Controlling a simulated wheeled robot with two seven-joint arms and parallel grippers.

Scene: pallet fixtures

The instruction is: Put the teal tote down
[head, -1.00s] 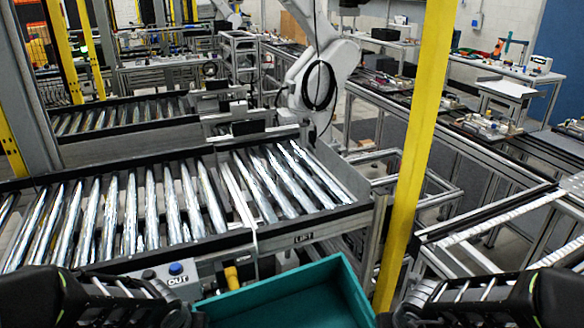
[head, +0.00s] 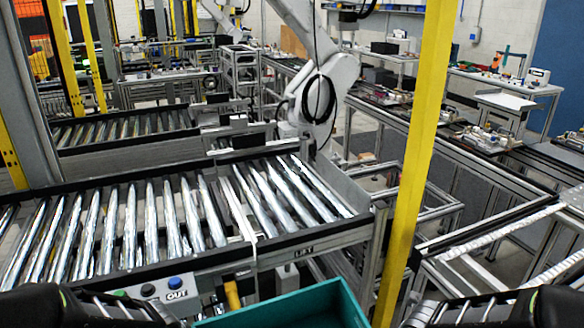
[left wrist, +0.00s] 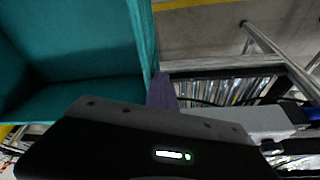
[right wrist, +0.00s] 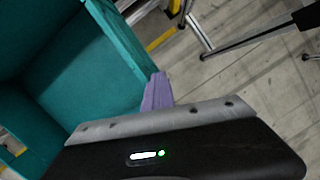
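The teal tote (head: 290,308) shows at the bottom middle of the head view, cut off by the lower edge. It is an open box, and its visible inside looks empty. In the left wrist view the tote (left wrist: 85,35) fills the upper left, with the purple finger of my left gripper (left wrist: 161,92) against its wall. In the right wrist view my right gripper's (right wrist: 157,92) purple finger is likewise at the tote's wall (right wrist: 115,45). Both grippers appear shut on the tote's opposite sides. The inner fingers and the tote's underside are hidden.
A roller conveyor (head: 255,245) with a black rim lies ahead, with an OUT button box (head: 165,288) at its near edge. A yellow post (head: 418,150) stands just right of the tote. A white robot arm (head: 325,85) stands behind the conveyor. Metal frames (head: 490,245) fill the right.

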